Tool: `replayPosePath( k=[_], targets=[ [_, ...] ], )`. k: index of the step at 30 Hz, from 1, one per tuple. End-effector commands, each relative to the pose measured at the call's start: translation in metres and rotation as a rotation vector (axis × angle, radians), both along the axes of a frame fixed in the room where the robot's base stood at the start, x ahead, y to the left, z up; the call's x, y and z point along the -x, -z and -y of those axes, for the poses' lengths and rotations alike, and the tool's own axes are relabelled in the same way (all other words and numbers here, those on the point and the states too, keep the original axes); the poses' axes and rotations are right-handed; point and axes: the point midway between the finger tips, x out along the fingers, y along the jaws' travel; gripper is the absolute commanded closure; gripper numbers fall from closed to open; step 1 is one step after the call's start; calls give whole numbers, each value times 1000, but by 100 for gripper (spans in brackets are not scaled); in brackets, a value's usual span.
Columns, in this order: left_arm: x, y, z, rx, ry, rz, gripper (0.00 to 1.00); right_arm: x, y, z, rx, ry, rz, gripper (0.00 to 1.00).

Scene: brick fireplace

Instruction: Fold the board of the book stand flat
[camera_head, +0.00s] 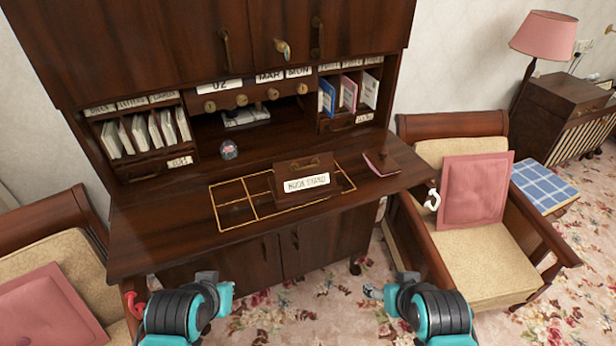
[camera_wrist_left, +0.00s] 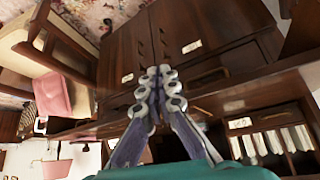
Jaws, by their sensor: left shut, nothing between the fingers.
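The book stand (camera_head: 306,183) sits on the desk top, a dark wooden piece with a white "BOOK STAND" label (camera_head: 306,182) on its front. In the head view my left arm is low, in front of the desk. My right arm is low at the right; its small grey fingertip part (camera_head: 372,291) barely shows.
The desk (camera_head: 150,235) has a gold-lined grid (camera_head: 232,205) beside and under the stand. A glass ball (camera_head: 229,149) and a dark red notebook (camera_head: 380,164) lie on it. Cubbies with books stand behind. Armchairs flank the desk; a red hook (camera_head: 134,304) and white hook (camera_head: 432,199) are at its sides.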

Motion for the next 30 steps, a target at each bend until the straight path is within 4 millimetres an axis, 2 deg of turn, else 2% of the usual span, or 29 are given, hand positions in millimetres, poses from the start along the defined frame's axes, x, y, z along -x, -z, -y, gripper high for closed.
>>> replayPosePath(
  k=[3,6,7,11,14,21,27,30],
  targets=[
    [0,0,0,0,0,0,100,0,0,0,0,0,0,30],
    [-2,-1,2,13,-6,-1,74,0,-1,0,0,0,0,30],
    [-4,-3,3,28,-12,-3,71,0,-2,0,0,0,0,30],
    [-25,-15,21,176,-72,-17,71,0,-10,0,0,0,0,30],
    [-54,-30,45,378,-154,-43,71,0,-19,0,0,0,0,30],
    [-139,-69,98,926,-353,-149,71,0,-41,0,0,0,0,30],
    [-204,-97,120,1351,-473,-271,71,0,-57,0,0,0,0,30],
    [-226,-106,123,1510,-508,-328,71,0,-62,0,0,0,0,30]
  ],
)
